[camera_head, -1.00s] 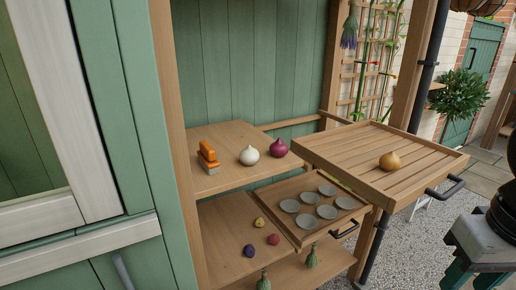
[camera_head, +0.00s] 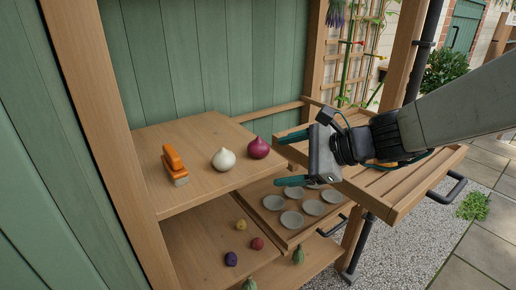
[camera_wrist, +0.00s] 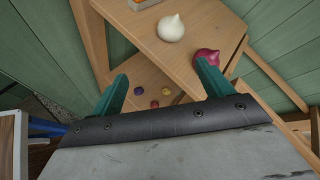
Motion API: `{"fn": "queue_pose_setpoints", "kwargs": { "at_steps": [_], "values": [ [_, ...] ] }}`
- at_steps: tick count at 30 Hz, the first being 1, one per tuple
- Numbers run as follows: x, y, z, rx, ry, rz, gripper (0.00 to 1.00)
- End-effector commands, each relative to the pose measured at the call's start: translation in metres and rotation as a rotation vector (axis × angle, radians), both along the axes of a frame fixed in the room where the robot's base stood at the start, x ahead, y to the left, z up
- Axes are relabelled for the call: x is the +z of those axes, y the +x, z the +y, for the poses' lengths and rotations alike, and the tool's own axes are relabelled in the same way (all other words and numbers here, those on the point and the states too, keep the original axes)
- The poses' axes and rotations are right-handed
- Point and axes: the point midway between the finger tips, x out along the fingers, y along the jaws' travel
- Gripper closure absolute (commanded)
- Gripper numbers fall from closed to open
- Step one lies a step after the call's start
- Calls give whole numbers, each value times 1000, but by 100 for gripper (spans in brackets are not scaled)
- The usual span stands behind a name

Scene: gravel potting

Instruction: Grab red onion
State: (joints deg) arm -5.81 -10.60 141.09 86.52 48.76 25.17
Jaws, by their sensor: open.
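The red onion (camera_head: 258,148) is a dark magenta bulb on the upper wooden shelf (camera_head: 190,190), near its right edge. A white onion (camera_head: 223,159) stands just left of it. My gripper (camera_head: 288,159) is open and empty, with teal fingers, just right of the red onion and apart from it in the head view. In the wrist view the red onion (camera_wrist: 207,56) shows beyond the right fingertip, partly hidden by it, and the white onion (camera_wrist: 171,28) stands beyond the gap between the fingers.
An orange-handled brush (camera_head: 174,165) lies on the left of the upper shelf. A slatted tray (camera_head: 405,200) sticks out at right beneath my arm. A lower tray (camera_head: 262,229) holds several grey discs. Small coloured bulbs, including a purple one (camera_head: 231,258), lie on the lower shelf.

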Motion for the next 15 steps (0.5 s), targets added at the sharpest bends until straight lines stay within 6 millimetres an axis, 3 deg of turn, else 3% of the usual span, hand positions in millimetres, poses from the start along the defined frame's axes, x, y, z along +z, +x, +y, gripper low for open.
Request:
{"fn": "queue_pose_setpoints", "kwargs": {
  "at_steps": [3, 6, 15],
  "values": [
    [-16, 43, 3, -227, 162, 161, 21],
    [-28, 66, 0, -368, 254, 255, 21],
    [-46, 96, 6, -499, 340, 344, 21]
  ]
}}
